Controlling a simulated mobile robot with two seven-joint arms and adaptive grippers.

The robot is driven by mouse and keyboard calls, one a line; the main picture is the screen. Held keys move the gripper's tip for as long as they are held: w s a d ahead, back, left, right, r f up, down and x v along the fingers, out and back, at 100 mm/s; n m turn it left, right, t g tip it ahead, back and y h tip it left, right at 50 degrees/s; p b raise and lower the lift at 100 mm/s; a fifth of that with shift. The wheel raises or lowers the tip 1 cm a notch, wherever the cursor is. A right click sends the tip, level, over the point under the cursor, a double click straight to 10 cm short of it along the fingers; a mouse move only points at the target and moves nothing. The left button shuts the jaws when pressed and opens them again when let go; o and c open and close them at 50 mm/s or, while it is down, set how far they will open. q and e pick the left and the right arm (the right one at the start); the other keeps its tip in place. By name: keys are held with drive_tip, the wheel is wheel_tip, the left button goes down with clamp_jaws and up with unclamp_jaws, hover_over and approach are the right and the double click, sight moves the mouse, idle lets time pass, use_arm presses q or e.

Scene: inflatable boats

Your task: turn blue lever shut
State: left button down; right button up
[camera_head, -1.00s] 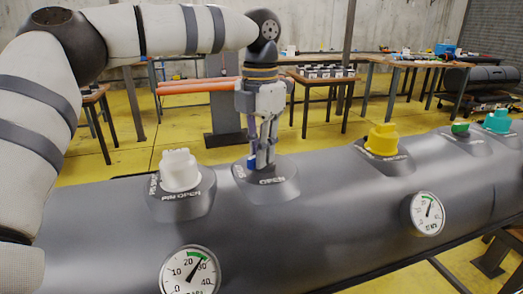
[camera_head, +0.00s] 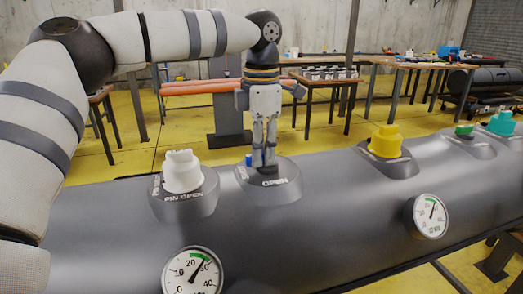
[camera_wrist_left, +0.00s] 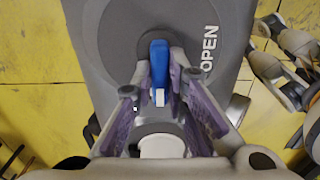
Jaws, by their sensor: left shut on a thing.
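The blue lever (camera_head: 249,160) sits on a dark round mount marked OPEN on top of the grey boat tube (camera_head: 330,200). In the left wrist view the blue lever (camera_wrist_left: 159,65) shows between the two fingertips, near the word OPEN. My left gripper (camera_head: 264,163) points straight down at the mount and is shut on the lever, its purple pads on either side in the left wrist view (camera_wrist_left: 159,80). In the head view the fingers hide most of the lever; only a small blue end shows at their left. My right gripper is not in view.
A white valve knob (camera_head: 182,172) stands close to the left of the gripper. A yellow knob (camera_head: 385,141), a green knob (camera_head: 464,130) and a teal knob (camera_head: 501,123) stand farther right. Gauges (camera_head: 431,216) face the front. Tables (camera_head: 325,82) stand behind.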

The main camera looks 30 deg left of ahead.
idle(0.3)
use_arm(q)
drive_tip(key=c, duration=1.6)
unclamp_jaws()
wheel_tip(320, 180, up, 12)
